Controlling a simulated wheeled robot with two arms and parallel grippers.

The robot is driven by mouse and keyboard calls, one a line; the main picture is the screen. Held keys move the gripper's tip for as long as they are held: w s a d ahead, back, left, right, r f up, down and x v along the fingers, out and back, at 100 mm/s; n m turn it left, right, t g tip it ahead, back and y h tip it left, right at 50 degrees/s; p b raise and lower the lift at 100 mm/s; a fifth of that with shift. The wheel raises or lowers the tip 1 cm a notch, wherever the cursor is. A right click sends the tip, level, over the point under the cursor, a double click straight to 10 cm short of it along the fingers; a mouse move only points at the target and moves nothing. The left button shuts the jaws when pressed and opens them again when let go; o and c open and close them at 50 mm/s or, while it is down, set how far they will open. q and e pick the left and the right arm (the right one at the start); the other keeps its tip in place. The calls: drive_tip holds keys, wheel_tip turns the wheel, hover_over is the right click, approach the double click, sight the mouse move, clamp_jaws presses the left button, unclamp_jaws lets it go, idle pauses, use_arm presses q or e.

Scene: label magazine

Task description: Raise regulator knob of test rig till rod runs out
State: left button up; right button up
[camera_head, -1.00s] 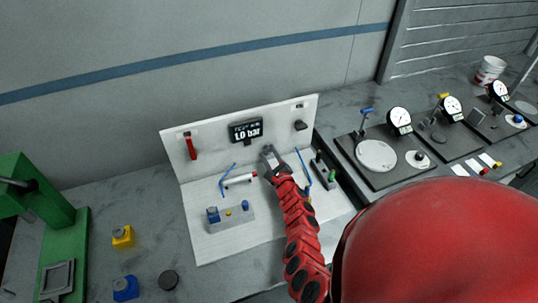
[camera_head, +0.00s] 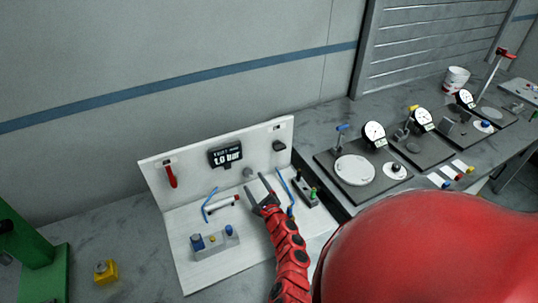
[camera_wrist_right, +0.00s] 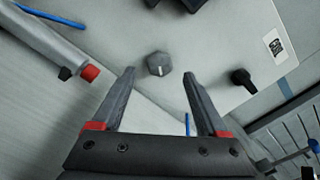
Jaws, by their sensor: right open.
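The test rig is a white panel (camera_head: 205,172) with a base; its display (camera_head: 226,153) reads 1.0 bar. A grey faceted knob (camera_head: 249,173) sits on the panel below and right of the display. The right wrist view shows this knob (camera_wrist_right: 158,64) with a pale mark, ahead of and between the fingertips. My right gripper (camera_head: 258,184) is open and empty, its fingers (camera_wrist_right: 159,76) pointing at the panel; I see no contact with the knob. A pale cylinder (camera_head: 221,203) with a red end lies left of the gripper; the end also shows in the wrist view (camera_wrist_right: 90,73). My left gripper is out of view.
A black knob (camera_head: 279,146) is right of the grey one. A red handle (camera_head: 171,176) hangs at the panel's left. Blue hoses (camera_head: 209,205) and a valve block (camera_head: 215,243) are nearby. Dial gauge stands (camera_head: 373,134) stand right. My red arm hides the front right.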

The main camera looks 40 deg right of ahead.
drive_tip(key=b+v, duration=0.2)
drive_tip(key=v, duration=1)
drive_tip(key=shift+f, duration=0.2)
drive_tip(key=shift+s+a+r, duration=0.1)
drive_tip(key=shift+s+r, duration=0.05)
drive_tip(key=shift+s, duration=0.25)
idle(0.9)
